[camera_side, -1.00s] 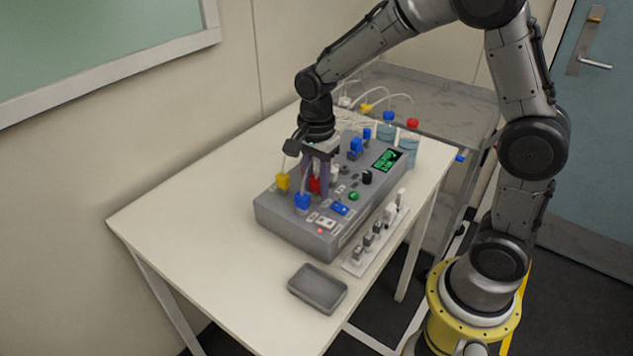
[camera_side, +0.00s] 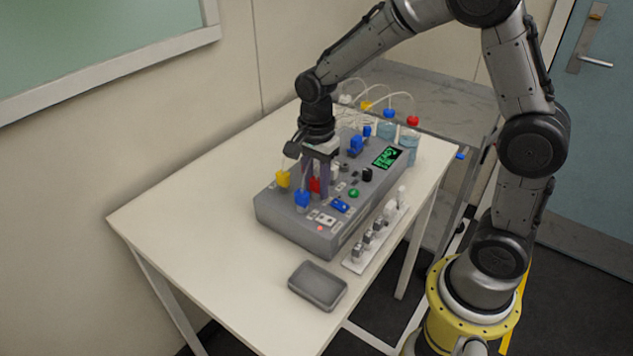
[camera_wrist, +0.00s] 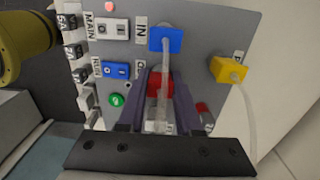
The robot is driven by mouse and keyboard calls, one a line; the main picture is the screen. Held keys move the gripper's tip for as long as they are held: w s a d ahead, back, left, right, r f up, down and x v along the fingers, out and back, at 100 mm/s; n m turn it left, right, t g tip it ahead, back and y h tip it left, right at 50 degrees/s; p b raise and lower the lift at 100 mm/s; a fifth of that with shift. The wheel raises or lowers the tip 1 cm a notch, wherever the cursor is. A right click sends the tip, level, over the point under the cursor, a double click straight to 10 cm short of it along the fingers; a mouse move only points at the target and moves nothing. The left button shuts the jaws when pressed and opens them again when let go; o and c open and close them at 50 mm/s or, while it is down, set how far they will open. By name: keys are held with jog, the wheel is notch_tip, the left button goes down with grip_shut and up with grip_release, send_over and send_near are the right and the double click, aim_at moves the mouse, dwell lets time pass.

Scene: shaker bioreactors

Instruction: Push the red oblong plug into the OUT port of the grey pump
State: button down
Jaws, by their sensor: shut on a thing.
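The grey pump (camera_side: 283,216) is a box on the white table, with a sloping top panel. My gripper (camera_side: 319,190) points down over the panel and is shut on the red plug (camera_side: 314,185). In the wrist view the red plug (camera_wrist: 160,84) sits between the two purple fingers, with a clear tube running from it. The blue plug (camera_wrist: 165,39) stands beside it at the port marked IN. The OUT port is hidden under the red plug and fingers, so I cannot tell how deep the plug sits.
A yellow plug (camera_side: 283,179) with a tube stands on the panel near my gripper. A white rack (camera_side: 372,241) of small parts and an empty grey tray (camera_side: 317,287) lie in front of the pump. Bottles (camera_side: 408,141) stand behind. The table's left part is clear.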

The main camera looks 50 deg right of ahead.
aim_at(317, 180)
jog(key=c, duration=0.5)
grip_release()
jog(key=s+r+t, duration=0.1)
jog(key=s+r, duration=0.1)
jog(key=r, duration=0.7)
jog(key=s+r+t, duration=0.1)
jog(key=s+r, duration=0.2)
jog(key=r, duration=0.7)
jog(key=s+f+n+t, duration=0.1)
jog(key=s+f+n, duration=0.1)
jog(key=s+n, duration=0.2)
jog(key=s+f+n+t, duration=0.1)
jog(key=s+f+n, duration=0.1)
jog(key=s+n, duration=0.3)
jog(key=s+f+n+t, duration=0.1)
jog(key=s+n, duration=0.4)
jog(key=n, duration=0.4)
jog(key=shift+s+f+t, duration=0.2)
jog(key=shift+f+t, duration=0.1)
jog(key=shift+f, duration=0.1)
